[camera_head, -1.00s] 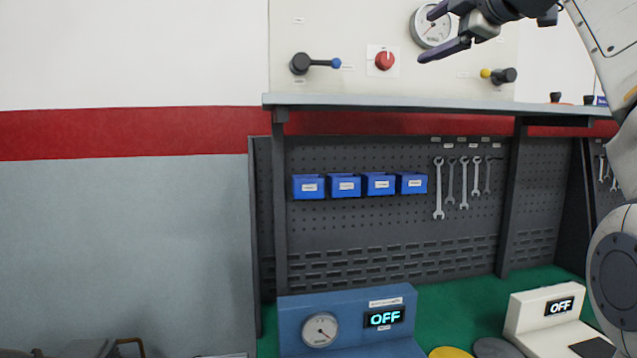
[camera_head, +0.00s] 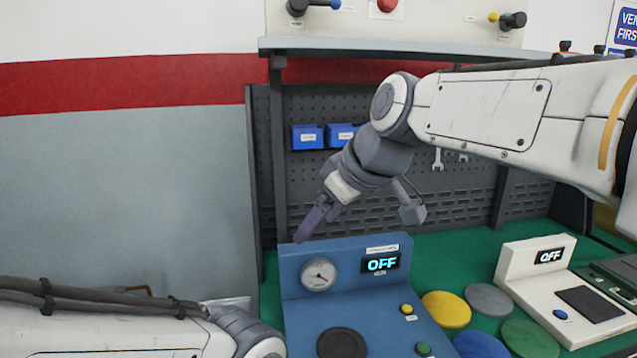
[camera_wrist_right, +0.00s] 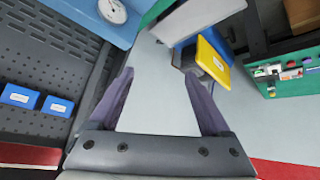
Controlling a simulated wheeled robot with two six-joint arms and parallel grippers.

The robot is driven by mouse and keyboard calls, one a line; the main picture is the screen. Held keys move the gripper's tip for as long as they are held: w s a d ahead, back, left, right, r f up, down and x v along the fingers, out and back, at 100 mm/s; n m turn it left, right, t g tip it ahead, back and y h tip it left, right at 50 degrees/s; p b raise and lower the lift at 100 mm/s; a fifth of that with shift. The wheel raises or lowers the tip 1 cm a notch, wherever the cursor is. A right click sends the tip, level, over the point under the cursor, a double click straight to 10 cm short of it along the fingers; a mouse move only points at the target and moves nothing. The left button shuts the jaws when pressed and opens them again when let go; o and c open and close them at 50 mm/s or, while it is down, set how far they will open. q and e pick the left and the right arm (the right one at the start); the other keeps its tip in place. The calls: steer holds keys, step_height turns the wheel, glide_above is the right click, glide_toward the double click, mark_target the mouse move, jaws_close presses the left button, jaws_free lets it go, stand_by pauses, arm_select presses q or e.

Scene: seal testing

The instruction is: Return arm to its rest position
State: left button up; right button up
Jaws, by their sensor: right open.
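My right arm comes in from the right in the head view and reaches across the pegboard. My right gripper (camera_head: 312,222) points down and left, just above the top left of the blue test device (camera_head: 300,285). In the right wrist view the right gripper (camera_wrist_right: 160,95) has its two fingers spread apart with nothing between them. My left arm lies low at the bottom left of the head view. Its gripper is outside the picture.
The blue device has a gauge and an OFF display (camera_head: 382,263). Coloured discs, including a yellow one (camera_head: 446,309), lie on the green bench. A white device (camera_head: 560,290) stands at the right. A shelf (camera_head: 400,50) runs above the pegboard.

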steer(key=s+d+f+m+g+h, duration=0.1)
steer(key=s+d+f+g+h, duration=0.1)
steer(key=s+f, duration=0.9)
steer(key=s+d+f+m+g+h, duration=0.1)
steer(key=s+d+f+g, duration=0.1)
steer(key=s+f, duration=0.9)
steer(key=shift+s+d+f+m+g+h, duration=0.15)
steer(key=shift+s+f+m+g+h, duration=0.2)
steer(key=shift+s+g, duration=0.5)
steer(key=shift+r, duration=0.1)
